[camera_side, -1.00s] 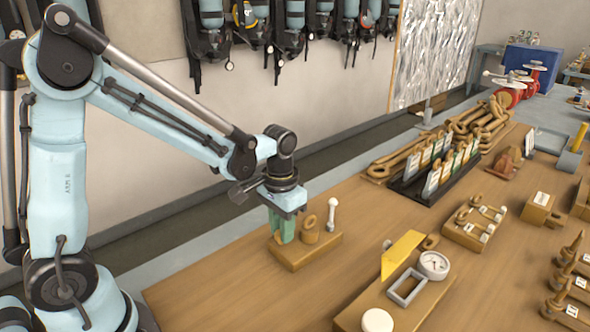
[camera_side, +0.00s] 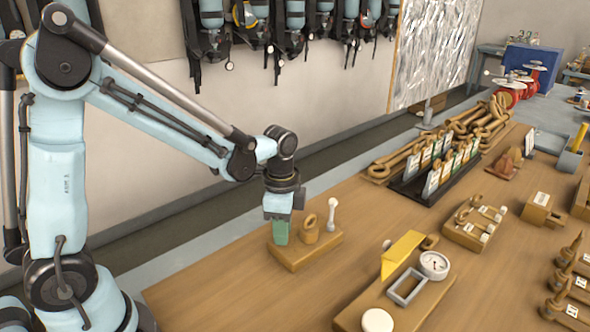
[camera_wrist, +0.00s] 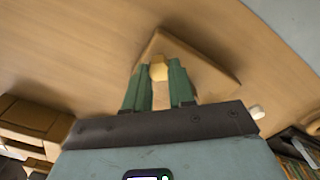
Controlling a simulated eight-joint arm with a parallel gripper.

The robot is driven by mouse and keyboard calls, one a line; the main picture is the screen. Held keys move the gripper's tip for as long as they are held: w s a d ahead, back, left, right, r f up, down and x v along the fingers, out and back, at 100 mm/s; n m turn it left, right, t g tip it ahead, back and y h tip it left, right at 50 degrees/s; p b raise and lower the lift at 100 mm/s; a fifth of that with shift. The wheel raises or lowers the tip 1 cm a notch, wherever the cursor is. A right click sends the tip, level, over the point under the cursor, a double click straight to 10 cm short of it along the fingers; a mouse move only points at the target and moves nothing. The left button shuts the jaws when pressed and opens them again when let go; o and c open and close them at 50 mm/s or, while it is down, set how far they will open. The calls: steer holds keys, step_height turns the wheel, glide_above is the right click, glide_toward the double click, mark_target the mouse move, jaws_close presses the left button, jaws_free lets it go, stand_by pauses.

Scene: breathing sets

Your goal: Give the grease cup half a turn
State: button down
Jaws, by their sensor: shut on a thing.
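My gripper (camera_side: 280,232) points down at the left end of a small wooden block (camera_side: 300,257) on the bench. In the wrist view its green fingers (camera_wrist: 159,80) are closed on a small yellowish faceted piece, which I take as the grease cup (camera_wrist: 159,71). The block (camera_wrist: 210,76) shows beneath it. In the side view the fingers hide the cup. I cannot tell how far the cup has turned.
On the same block, close right of my gripper, stand a tan piece with a ring top (camera_side: 310,230) and a white ball-topped pin (camera_side: 331,212). A board with a gauge (camera_side: 434,264) and yellow plate (camera_side: 402,252) lies front right. Bench left of the block is clear.

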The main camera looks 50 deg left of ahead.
steer(key=shift+m, duration=1)
steer(key=c, duration=0.9)
jaws_free()
steer(key=shift+c, duration=0.2)
step_height(320, 180, up, 12)
